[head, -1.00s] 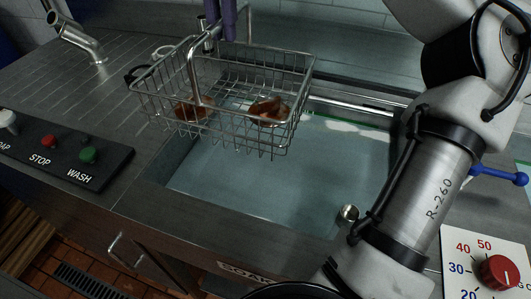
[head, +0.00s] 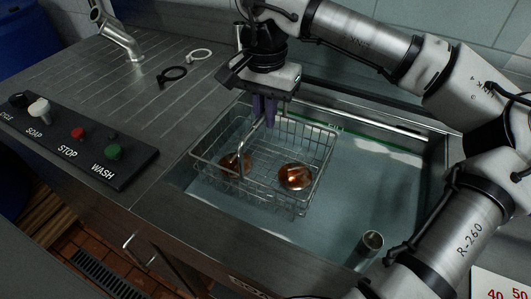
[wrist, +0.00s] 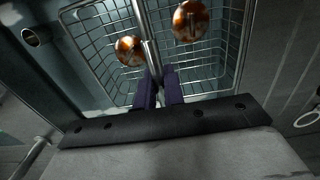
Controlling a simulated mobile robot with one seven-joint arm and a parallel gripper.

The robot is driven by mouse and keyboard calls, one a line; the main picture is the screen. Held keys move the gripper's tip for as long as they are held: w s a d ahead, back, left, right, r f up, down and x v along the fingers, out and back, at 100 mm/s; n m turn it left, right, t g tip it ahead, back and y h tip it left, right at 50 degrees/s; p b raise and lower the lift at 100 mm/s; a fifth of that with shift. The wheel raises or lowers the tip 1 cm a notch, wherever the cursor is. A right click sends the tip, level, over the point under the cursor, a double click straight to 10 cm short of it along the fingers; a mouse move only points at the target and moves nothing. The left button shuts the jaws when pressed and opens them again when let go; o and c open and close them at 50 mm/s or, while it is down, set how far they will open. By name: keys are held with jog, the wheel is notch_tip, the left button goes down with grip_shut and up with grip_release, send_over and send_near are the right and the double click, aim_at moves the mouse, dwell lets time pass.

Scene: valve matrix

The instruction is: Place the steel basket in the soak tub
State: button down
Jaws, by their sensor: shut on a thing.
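The steel basket (head: 262,160) is a wire basket with a tall handle. It sits low inside the soak tub (head: 350,195), at its left end, with its lower part in the water. Two copper-coloured round pieces lie in it, one on the left (head: 235,163) and one on the right (head: 295,177). My gripper (head: 264,108) is above the basket, its purple fingers shut on the handle. The wrist view also shows the fingers (wrist: 160,92) closed on the handle bar, with the basket (wrist: 100,60) beyond. Whether the basket touches the tub floor I cannot tell.
A control panel (head: 70,140) with knobs and buttons is at the left on the steel counter. A standpipe (head: 370,243) stands at the tub's front right. The tub's right side is open water.

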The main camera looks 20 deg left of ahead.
notch_tip(320, 180, down, 11)
jog(key=shift+f+p, duration=0.2)
jog(key=shift+p, duration=0.1)
jog(key=shift+f, duration=0.1)
jog(key=c, duration=1.5)
grip_release()
notch_tip(320, 180, up, 12)
jog(key=shift+r+b, duration=0.1)
jog(key=shift+b, duration=0.45)
